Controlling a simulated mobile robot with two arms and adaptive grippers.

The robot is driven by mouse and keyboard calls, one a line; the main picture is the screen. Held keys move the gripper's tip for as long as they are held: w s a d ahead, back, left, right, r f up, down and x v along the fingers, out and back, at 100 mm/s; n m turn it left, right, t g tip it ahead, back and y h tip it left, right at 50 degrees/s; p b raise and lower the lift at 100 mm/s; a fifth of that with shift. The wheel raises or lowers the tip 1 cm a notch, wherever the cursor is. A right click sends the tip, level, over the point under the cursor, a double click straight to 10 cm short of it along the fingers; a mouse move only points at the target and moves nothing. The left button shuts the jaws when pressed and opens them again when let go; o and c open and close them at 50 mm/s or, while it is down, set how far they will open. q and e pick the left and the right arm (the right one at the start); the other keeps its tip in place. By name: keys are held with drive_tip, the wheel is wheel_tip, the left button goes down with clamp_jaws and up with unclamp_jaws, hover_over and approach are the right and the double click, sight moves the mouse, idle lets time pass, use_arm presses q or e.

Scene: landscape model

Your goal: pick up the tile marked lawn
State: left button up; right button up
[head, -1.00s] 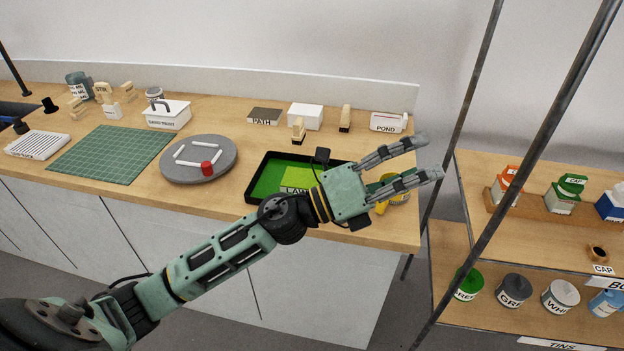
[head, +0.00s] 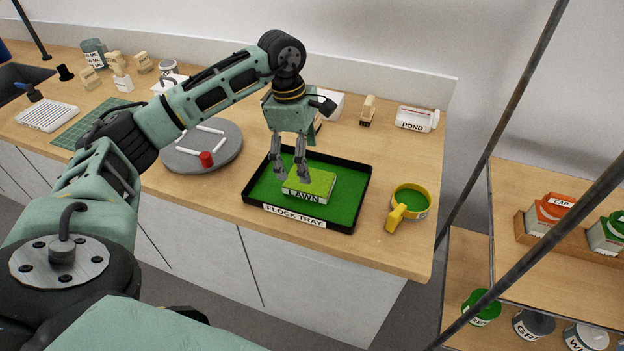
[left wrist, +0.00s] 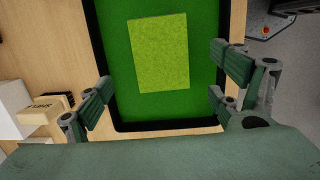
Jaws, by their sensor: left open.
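The lawn tile (head: 315,184) is a light green block with "LAWN" on its front face. It lies in the black-rimmed flock tray (head: 358,200), on the tray's darker green floor. My left gripper (head: 292,177) points down over the left part of the tile, fingers apart and empty. In the left wrist view the tile (left wrist: 160,52) shows from above, ahead of and between the open fingers (left wrist: 160,98). The fingers do not visibly touch it. My right gripper is not in view.
A yellow ring-shaped sieve (head: 410,201) with a handle stands right of the tray. A grey turntable (head: 202,158) with white sticks and a red piece is on the left. A white POND box (head: 416,119) is behind. Bare bench lies between tray and sieve.

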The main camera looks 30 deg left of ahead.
use_arm(q)
drive_tip(key=f+p, duration=0.1)
drive_tip(key=f, duration=0.1)
drive_tip(key=d+f+p, duration=0.1)
drive_tip(key=f, duration=0.2)
drive_tip(key=shift+d+f, duration=0.15)
drive_tip(key=shift+f, duration=0.4)
drive_tip(key=shift+c, duration=0.4)
drive_tip(key=shift+w, duration=0.1)
drive_tip(key=c, duration=1.1)
drive_tip(key=shift+c, duration=0.2)
drive_tip(key=shift+r, duration=0.15)
drive_tip(key=shift+c, duration=0.2)
